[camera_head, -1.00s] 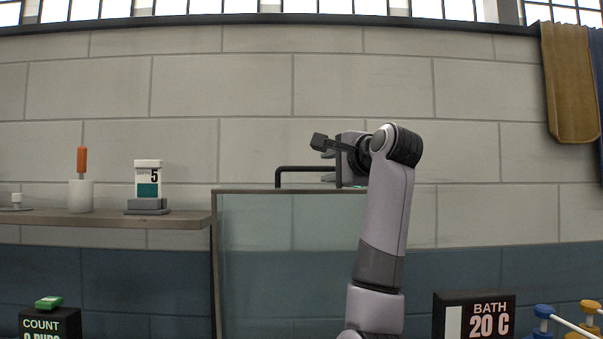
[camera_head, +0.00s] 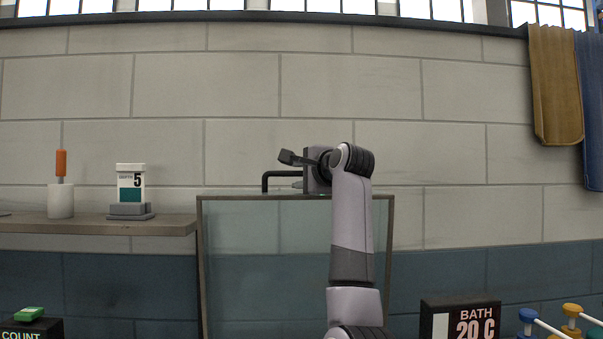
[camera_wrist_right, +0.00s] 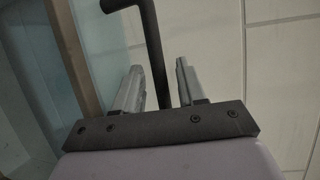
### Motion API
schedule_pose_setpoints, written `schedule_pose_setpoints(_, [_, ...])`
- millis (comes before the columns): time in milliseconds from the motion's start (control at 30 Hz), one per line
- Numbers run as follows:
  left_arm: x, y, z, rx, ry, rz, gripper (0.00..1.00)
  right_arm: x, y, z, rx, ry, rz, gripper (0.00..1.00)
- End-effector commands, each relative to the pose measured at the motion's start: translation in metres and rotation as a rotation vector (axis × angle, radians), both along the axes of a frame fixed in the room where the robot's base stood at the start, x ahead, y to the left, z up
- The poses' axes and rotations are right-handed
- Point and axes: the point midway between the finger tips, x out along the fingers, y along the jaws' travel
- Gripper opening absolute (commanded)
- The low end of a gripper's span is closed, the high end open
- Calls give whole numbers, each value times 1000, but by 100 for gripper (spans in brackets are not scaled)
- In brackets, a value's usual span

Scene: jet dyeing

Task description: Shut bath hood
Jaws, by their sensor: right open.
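The bath hood (camera_head: 240,235) is a clear glass panel in a brown frame, standing raised in front of the wall. Its black bar handle (camera_head: 266,182) is at the top edge; it also shows in the right wrist view (camera_wrist_right: 151,35). My right gripper (camera_head: 298,180) is at the handle by the hood's top edge. In the right wrist view its two fingers (camera_wrist_right: 158,85) are apart, with the handle bar running between them. Contact with the bar cannot be told. My right arm hides part of the hood's right side. My left gripper is out of view.
Towels (camera_head: 556,85) hang at upper right.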

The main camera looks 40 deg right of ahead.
Motion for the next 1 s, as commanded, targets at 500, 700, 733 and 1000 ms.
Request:
schedule_pose_setpoints(500, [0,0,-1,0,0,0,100,-1,1,-1,0,1,0,0])
schedule_pose_setpoints(700, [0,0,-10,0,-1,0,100,-9,8,-2,-2,0,1,0])
schedule_pose_setpoints(733, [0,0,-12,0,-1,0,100,-11,10,-2,-2,0,1,0])
schedule_pose_setpoints(1000, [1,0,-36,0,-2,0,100,-37,36,-7,-10,-8,2,0])
